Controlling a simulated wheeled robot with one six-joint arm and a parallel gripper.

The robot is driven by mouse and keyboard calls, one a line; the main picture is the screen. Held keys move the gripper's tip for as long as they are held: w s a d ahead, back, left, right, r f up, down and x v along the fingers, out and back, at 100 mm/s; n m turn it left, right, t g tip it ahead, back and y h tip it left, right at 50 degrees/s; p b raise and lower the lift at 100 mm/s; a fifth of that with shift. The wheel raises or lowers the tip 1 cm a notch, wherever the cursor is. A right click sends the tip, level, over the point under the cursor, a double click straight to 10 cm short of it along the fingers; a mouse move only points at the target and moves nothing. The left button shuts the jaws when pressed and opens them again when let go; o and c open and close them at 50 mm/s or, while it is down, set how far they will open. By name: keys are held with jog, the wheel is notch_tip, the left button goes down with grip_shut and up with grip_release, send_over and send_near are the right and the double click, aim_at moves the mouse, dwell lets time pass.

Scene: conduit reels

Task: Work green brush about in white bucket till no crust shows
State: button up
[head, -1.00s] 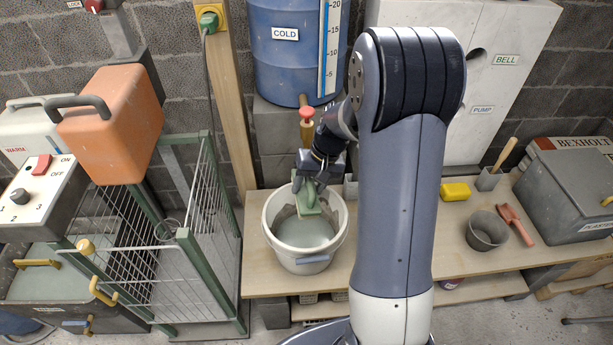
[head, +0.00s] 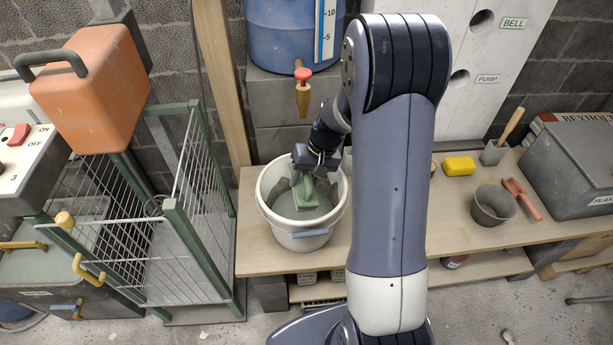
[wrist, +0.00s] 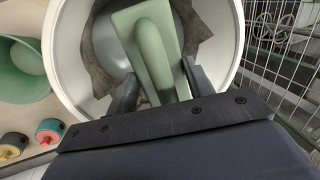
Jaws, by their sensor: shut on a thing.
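The white bucket (head: 264,207) stands on the wooden bench, with cloudy pale liquid inside. The green brush (head: 307,195) is down inside the bucket; its flat green block and handle show in the wrist view (wrist: 141,42). My gripper (head: 309,170) reaches in over the back of the rim and is shut on the brush handle; its two fingers flank the handle in the wrist view (wrist: 160,86). Jagged grey-brown crust (wrist: 101,52) clings to the inner wall on both sides of the brush, and it also shows in the head view (head: 279,188). The brush's underside is hidden.
A blue barrel with a red-handled tap (head: 303,74) is behind the bucket. A wire cage (head: 160,225) stands left. My arm hides the bench's middle.

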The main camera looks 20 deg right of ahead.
jog(key=shift+f+b, duration=6.55)
jog(key=shift+f, duration=1.65)
jog(key=shift+a, duration=0.1)
